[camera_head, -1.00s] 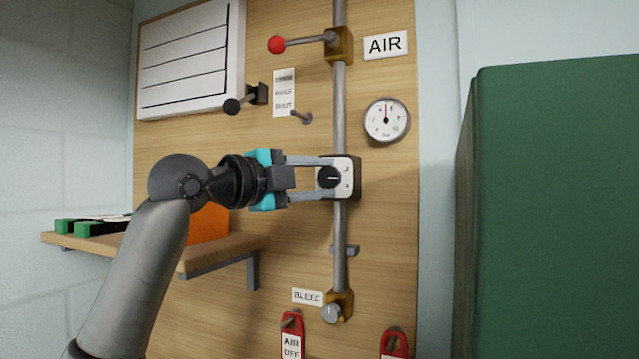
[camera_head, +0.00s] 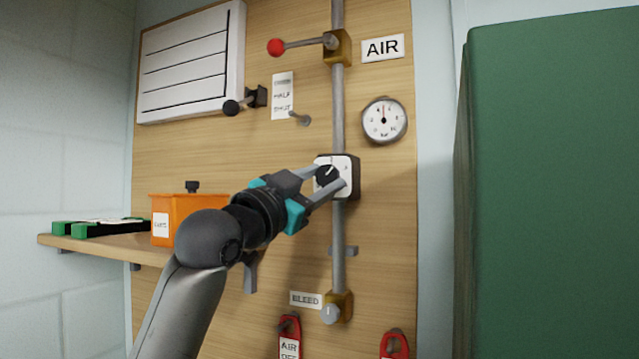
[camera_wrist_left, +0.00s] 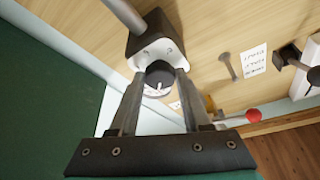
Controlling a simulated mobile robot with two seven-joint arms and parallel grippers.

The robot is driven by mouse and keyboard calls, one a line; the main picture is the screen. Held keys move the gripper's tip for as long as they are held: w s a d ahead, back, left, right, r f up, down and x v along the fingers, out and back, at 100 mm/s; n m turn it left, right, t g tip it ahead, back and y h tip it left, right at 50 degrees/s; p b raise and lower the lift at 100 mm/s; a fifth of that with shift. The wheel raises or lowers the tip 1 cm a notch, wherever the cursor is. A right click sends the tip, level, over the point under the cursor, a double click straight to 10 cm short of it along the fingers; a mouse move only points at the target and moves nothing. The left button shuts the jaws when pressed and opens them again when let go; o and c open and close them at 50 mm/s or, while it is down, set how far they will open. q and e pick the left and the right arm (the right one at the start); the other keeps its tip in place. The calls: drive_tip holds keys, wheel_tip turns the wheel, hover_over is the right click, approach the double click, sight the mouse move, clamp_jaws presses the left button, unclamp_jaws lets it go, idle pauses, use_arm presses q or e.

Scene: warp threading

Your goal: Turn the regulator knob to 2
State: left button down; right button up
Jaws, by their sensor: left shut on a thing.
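The regulator knob (camera_head: 327,176) is a small black round knob with a white pointer line, on a white plate (camera_head: 349,187) fixed to a dark block on the vertical pipe. In the head view its pointer line slants up and to the right. My left gripper (camera_head: 328,180) comes from the lower left, and its two fingers are shut on the knob, one on each side. The left wrist view also shows the knob (camera_wrist_left: 158,76) between the fingers. The plate's markings are too small to read. My right gripper is not in view.
A red-balled lever (camera_head: 276,46) and a pressure gauge (camera_head: 384,120) are above. A shelf (camera_head: 110,247) holding an orange box (camera_head: 180,207) is at left. Red tags (camera_head: 290,338) hang below. A green cabinet (camera_head: 550,180) stands at right.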

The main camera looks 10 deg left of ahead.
use_arm(q)
drive_tip(key=n, duration=0.1)
drive_tip(key=n+t+y, duration=0.1)
drive_tip(key=n, duration=0.1)
drive_tip(key=n+y, duration=0.1)
drive_tip(key=n, duration=0.1)
drive_tip(key=shift+d+f, duration=0.15)
drive_tip(key=shift+d, duration=0.1)
drive_tip(key=n+y, duration=0.2)
drive_tip(key=n, duration=0.1)
drive_tip(key=n+t+y+p, duration=0.1)
drive_tip(key=n, duration=0.2)
drive_tip(key=shift+d+n+y, duration=0.1)
drive_tip(key=shift+n+y, duration=0.2)
drive_tip(key=shift+y, duration=0.1)
drive_tip(key=shift+f+n, duration=0.1)
drive_tip(key=shift+n, duration=0.2)
drive_tip(key=shift+c, duration=1.8)
unclamp_jaws()
drive_tip(key=shift+s, duration=0.1)
drive_tip(key=b+v, duration=0.4)
drive_tip(key=v, duration=1.1)
drive_tip(key=shift+b, duration=0.3)
